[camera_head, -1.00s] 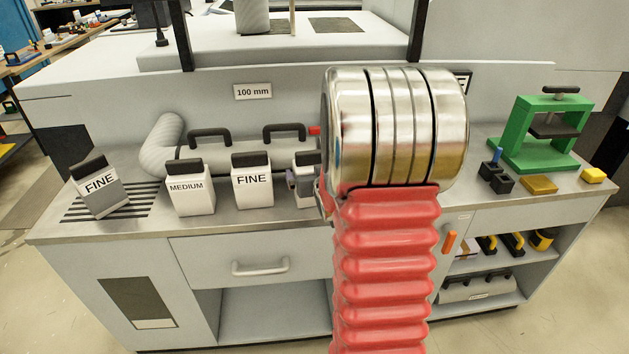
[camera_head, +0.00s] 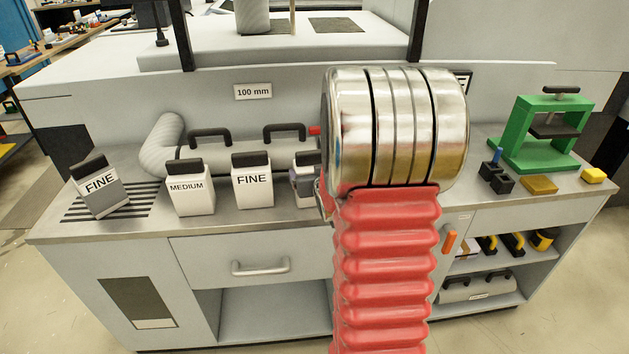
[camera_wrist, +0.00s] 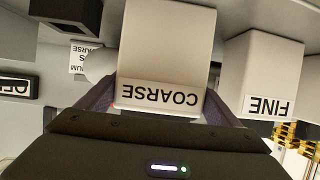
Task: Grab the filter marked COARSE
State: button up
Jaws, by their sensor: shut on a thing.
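The filter marked COARSE (camera_wrist: 165,50) is a pale box whose label appears upside down in the wrist view. My gripper (camera_wrist: 163,100) is shut on it, with one dark finger against each side. In the head view the same filter (camera_head: 306,160) shows only its dark top and part of its body. My arm hides the rest, and only a bit of a finger shows at its left side. It appears to be upright at counter level; I cannot tell whether it touches the counter.
A FINE filter (camera_head: 253,186) and a MEDIUM filter (camera_head: 190,190) stand to the left. Another FINE filter (camera_head: 102,192) sits tilted by a floor-like grille at far left. A grey pipe (camera_head: 225,158) with black handles lies behind. A green press (camera_head: 512,125) stands at right.

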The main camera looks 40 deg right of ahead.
aim_at(313, 151)
jog(key=shift+r, duration=0.15)
notch_tip(313, 151, up, 10)
jog(key=shift+f, duration=0.1)
dwell(0.6)
dwell(0.5)
